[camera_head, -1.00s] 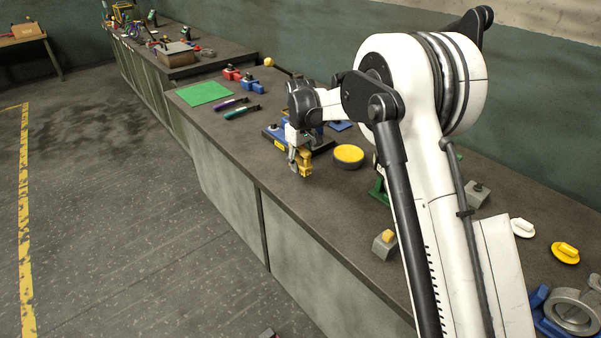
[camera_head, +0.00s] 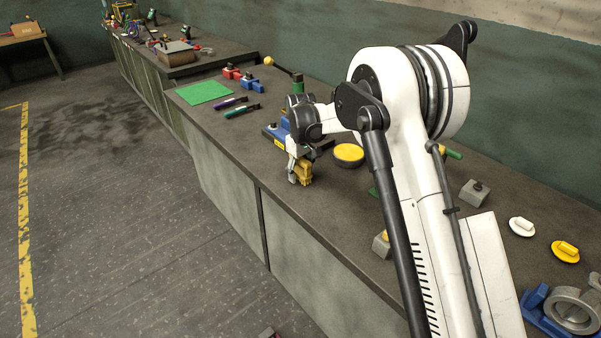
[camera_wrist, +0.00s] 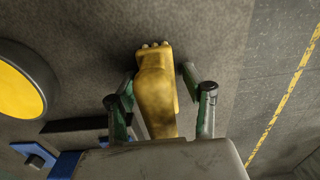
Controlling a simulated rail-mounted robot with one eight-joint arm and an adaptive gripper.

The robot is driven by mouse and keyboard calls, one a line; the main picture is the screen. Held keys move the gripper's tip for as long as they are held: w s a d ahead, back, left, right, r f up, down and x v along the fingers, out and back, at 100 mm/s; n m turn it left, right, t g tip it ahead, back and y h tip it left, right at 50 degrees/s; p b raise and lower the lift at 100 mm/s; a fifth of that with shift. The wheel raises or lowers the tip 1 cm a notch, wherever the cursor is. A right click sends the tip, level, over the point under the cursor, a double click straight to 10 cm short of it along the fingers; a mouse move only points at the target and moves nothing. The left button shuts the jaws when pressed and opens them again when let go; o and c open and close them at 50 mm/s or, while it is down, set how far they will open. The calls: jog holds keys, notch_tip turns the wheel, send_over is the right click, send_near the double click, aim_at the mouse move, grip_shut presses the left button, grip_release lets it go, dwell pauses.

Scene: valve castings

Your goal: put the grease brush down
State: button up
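My gripper (camera_head: 300,176) is over the front part of the long bench, near its front edge. It holds a yellow, stubby thing (camera_head: 306,171), which I take for the grease brush. In the wrist view the yellow brush (camera_wrist: 157,90) lies between the two dark fingers of my gripper (camera_wrist: 160,75), with a row of small pale knobs at its far end. I cannot tell whether the brush touches the bench.
A round yellow-topped pot (camera_head: 348,154) stands right of my gripper, and a blue stand (camera_head: 278,130) just behind it. A green mat (camera_head: 203,92) and purple and teal handled tools (camera_head: 241,112) lie farther off. Bare bench lies between the gripper and the grey block (camera_head: 381,244).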

jog(key=shift+r, duration=0.1)
notch_tip(320, 180, up, 12)
jog(key=shift+r, duration=0.1)
dwell(0.5)
jog(key=shift+d+r, duration=0.1)
jog(key=shift+s+d+r, duration=0.2)
jog(key=shift+r, duration=0.05)
jog(key=s+d+r+m+t, duration=0.2)
jog(key=s+d+r, duration=0.5)
jog(key=s, duration=0.3)
jog(key=s+d+r+m+t, duration=0.2)
jog(key=s+d+r, duration=0.5)
jog(key=s, duration=0.2)
jog(key=s+d+f+m+t, duration=0.1)
jog(key=s+d+f, duration=0.1)
jog(key=s, duration=0.5)
jog(key=s+d+f+m+t, duration=0.1)
jog(key=s+d+f+m, duration=0.1)
jog(key=s, duration=0.6)
jog(key=s+d+f+m+t, duration=0.1)
jog(key=s+d, duration=0.3)
jog(key=s, duration=0.4)
jog(key=shift+f, duration=0.45)
jog(key=shift+w, duration=0.1)
